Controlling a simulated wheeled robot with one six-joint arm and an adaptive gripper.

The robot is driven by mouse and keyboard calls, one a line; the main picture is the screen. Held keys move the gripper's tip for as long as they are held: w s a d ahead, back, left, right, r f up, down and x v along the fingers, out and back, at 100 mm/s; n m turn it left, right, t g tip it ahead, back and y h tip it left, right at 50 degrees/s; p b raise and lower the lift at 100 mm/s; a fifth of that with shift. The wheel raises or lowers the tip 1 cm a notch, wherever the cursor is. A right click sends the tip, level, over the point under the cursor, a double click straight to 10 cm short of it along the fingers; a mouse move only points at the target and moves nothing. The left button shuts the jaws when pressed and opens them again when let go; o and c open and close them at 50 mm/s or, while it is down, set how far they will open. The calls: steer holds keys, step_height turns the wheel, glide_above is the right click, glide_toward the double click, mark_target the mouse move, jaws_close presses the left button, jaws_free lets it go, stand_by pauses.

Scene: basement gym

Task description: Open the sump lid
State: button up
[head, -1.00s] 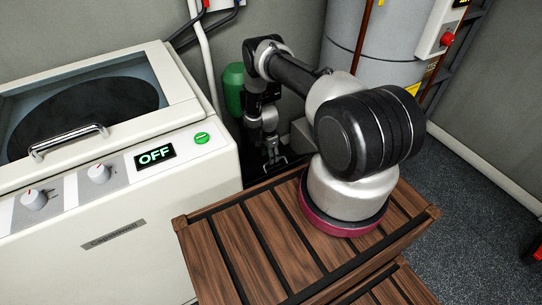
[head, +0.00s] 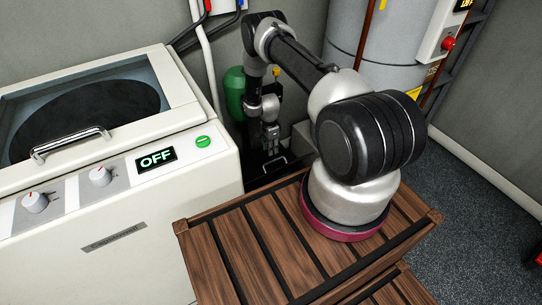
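The sump lid (head: 258,169) shows as a small dark patch on the floor, in the gap between the white machine and the wooden crate. A thin pale handle (head: 275,161) stands out on it. The crate hides part of the lid, and it looks closed as far as I can see. My gripper (head: 271,148) points down above the handle and looks apart from it. The fingers are too small and dark to tell whether they are open or shut.
The white machine (head: 120,235) with an OFF display borders the gap on the left. A green tank (head: 234,90) stands behind my gripper. The slatted wooden crate (head: 235,255) is in front, and a grey cylinder (head: 375,50) stands at the back right.

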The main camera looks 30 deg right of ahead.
step_height(320, 180, up, 5)
steer(key=shift+w+f, duration=0.1)
steer(key=shift+w, duration=0.05)
